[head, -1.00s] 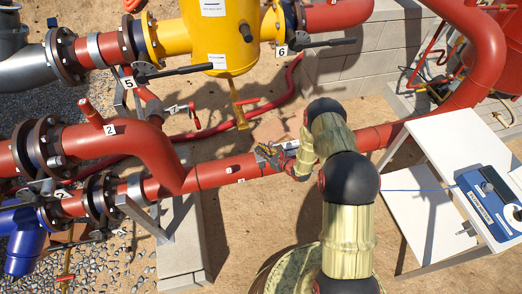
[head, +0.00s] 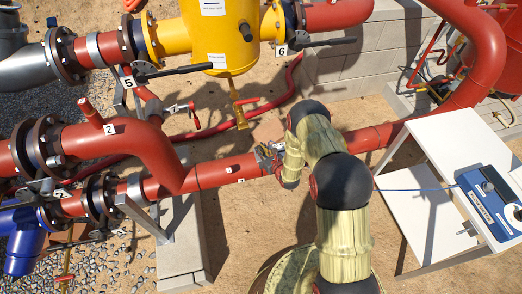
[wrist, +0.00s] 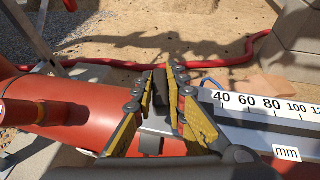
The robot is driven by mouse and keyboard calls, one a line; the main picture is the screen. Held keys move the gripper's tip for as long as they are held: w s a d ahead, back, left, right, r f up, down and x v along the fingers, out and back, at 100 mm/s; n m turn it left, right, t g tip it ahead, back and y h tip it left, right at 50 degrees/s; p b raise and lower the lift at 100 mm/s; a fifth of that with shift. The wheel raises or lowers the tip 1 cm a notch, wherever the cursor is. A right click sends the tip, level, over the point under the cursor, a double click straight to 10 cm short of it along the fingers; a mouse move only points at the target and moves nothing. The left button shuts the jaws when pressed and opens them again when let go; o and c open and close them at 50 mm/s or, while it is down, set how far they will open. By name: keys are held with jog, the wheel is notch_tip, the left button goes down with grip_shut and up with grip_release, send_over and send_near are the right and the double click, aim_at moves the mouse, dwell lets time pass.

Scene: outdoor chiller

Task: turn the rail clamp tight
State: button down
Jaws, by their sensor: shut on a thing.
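My gripper (wrist: 160,78) is at the red pipe (wrist: 75,112) in the wrist view, with its yellow-padded fingers on either side of a dark upright piece (wrist: 161,92). This looks like the clamp's knob or handle, and the fingers are shut on it. A light metal body (wrist: 157,124) shows below it, beside a white millimetre scale (wrist: 275,123) along the pipe. In the head view my gripper (head: 266,157) is at the middle of the lower red pipe (head: 212,174). My arm hides part of the pipe, and the clamp is too small there to make out clearly.
A yellow vessel (head: 222,45) stands behind, with black-handled valves near it. A white table (head: 440,160) with a blue instrument (head: 490,200) stands at the right. A red hose (head: 280,100) lies on the sandy ground. Flanged pipes fill the left.

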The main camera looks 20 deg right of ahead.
dwell(0.3)
jog(key=c, duration=1.9)
grip_release()
jog(key=shift+o, duration=0.5)
jog(key=shift+s, duration=0.1)
jog(key=v, duration=1.1)
jog(key=shift+s, duration=0.4)
jog(key=shift+a+r, duration=0.1)
jog(key=shift+a, duration=0.05)
